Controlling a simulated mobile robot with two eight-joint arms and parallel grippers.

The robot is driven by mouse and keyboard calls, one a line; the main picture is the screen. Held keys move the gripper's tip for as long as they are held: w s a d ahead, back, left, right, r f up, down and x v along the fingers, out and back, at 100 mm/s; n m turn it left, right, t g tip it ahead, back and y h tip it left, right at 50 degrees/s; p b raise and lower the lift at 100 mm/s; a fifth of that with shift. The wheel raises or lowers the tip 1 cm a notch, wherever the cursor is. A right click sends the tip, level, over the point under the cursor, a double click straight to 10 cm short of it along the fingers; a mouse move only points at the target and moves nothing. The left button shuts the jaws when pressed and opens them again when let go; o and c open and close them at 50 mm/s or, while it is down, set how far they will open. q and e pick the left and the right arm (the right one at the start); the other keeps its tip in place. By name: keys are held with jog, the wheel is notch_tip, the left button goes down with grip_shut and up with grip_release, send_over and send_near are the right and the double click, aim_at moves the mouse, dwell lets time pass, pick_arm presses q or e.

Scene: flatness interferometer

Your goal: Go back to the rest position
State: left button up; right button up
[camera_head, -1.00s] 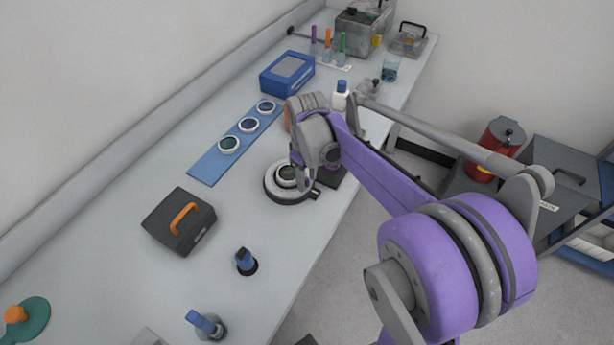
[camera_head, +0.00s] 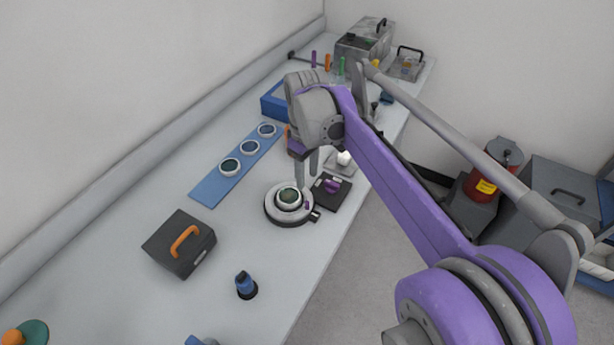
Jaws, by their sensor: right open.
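My right gripper (camera_head: 306,170) is open and empty, pointing down. It is above and just behind a round stage (camera_head: 284,214) near the right edge of the bench. A white-rimmed disc with a dark green face (camera_head: 289,197) sits on the stage, apart from the fingers as far as I can see. My purple right arm comes in from the lower right and hides part of the bench behind it. My left gripper is not in view.
A blue strip (camera_head: 206,188) holds three white-rimmed discs. A black case (camera_head: 180,244) with an orange handle and a blue-topped piece (camera_head: 245,284) stand nearer. A dark plate with a purple knob (camera_head: 331,186) lies beside the stage. A red can (camera_head: 490,168) stands off the bench at right.

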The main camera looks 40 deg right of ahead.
dwell(0.4)
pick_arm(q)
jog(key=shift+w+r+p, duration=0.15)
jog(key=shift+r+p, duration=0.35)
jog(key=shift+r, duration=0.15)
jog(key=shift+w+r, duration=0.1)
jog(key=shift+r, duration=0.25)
pick_arm(e)
jog(key=s+a+f+m+t, duration=0.1)
jog(key=s+a+f, duration=0.2)
jog(key=s+a, duration=0.1)
jog(key=s+a+f+t, duration=0.2)
jog(key=s+a+f, duration=0.1)
jog(key=s+a, duration=0.1)
jog(key=s+a+f+m+t, duration=0.1)
jog(key=s+a+f+t, duration=0.1)
jog(key=a, duration=0.4)
jog(key=shift+s+f+m, duration=0.15)
jog(key=shift+s+f, duration=0.15)
jog(key=shift+s, duration=0.3)
jog(key=shift+s+f+m, duration=0.15)
jog(key=shift+s+f, duration=0.1)
jog(key=shift+s, duration=0.3)
jog(key=shift+s+a+f, duration=0.2)
